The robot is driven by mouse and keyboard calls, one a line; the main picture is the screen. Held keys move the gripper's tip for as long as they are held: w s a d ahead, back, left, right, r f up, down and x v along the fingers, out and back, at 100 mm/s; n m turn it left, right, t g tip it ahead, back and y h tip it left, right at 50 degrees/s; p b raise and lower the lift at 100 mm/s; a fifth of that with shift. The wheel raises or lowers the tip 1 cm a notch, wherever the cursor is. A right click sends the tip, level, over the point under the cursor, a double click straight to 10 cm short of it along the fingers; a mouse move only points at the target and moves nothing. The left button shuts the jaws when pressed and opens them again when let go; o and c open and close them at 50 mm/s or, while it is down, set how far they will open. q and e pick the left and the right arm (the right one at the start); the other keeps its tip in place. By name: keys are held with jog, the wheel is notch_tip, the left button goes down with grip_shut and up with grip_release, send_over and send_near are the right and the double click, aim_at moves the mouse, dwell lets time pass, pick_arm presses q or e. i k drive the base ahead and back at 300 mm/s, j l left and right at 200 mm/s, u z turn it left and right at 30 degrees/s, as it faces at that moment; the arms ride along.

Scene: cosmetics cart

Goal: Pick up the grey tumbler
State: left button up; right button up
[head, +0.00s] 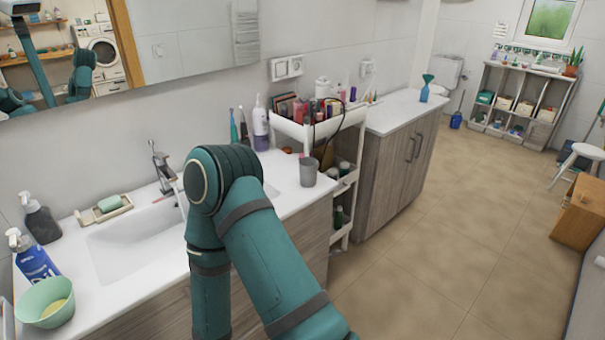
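The grey tumbler (308,172) stands upright on the right end of the white sink counter (290,190), close to its front edge. It is in plain view, and nothing touches it. One of my teal arms is raised in front of the sink, with its bend to the left of the tumbler. Its lower part drops out of the bottom of the picture. Neither of my grippers shows, so I cannot see whether they are open or shut.
A white cart (350,118) full of cosmetics stands just right of the counter. A purple-and-white bottle (261,128) stands behind the tumbler. A tap (161,165), soap dish (104,208), spray bottles (35,258) and green bowl (46,302) are left.

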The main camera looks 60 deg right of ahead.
aim_at(308, 165)
jog(key=i+z, duration=0.15)
jog(key=z, duration=1.15)
